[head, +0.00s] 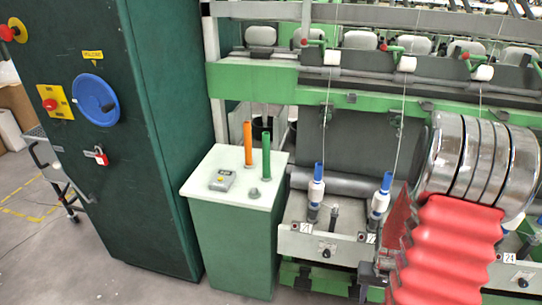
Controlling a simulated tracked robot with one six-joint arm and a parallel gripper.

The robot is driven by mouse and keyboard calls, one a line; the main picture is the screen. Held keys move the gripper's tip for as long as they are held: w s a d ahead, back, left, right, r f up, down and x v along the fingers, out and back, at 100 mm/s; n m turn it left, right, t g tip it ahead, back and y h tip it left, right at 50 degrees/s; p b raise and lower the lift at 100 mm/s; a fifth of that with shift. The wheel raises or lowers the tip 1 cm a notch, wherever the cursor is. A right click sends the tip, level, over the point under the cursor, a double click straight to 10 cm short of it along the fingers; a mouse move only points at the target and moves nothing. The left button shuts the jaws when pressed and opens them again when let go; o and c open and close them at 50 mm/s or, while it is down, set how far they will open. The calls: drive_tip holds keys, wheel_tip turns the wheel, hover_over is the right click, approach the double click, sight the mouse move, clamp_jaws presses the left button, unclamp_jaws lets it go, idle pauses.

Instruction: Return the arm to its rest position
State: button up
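Part of my arm (445,250), red and ribbed with shiny metal rings above it, fills the lower right in the head view. It stands in front of the spinning frame (300,235) and hides part of its front near the label 24. My gripper's fingers do not show, so I cannot see whether they hold anything.
A tall dark green cabinet (165,130) with a blue round knob stands at the left. Beside it, a green box (240,245) with a white top bears an orange tube (248,143), a green tube (266,155) and a small grey device (222,180). Bare floor (50,260) lies lower left.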

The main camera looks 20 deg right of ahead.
drive_tip(key=a+r+n+t, duration=0.3)
drive_tip(key=a+r, duration=1.1)
drive_tip(key=r, duration=0.2)
drive_tip(key=a+r+n+t, duration=0.3)
drive_tip(key=a+r, duration=1)
drive_tip(key=r, duration=0.4)
drive_tip(key=shift+s+a+y, duration=0.3)
drive_tip(key=shift+a, duration=0.05)
drive_tip(key=shift+c, duration=0.2)
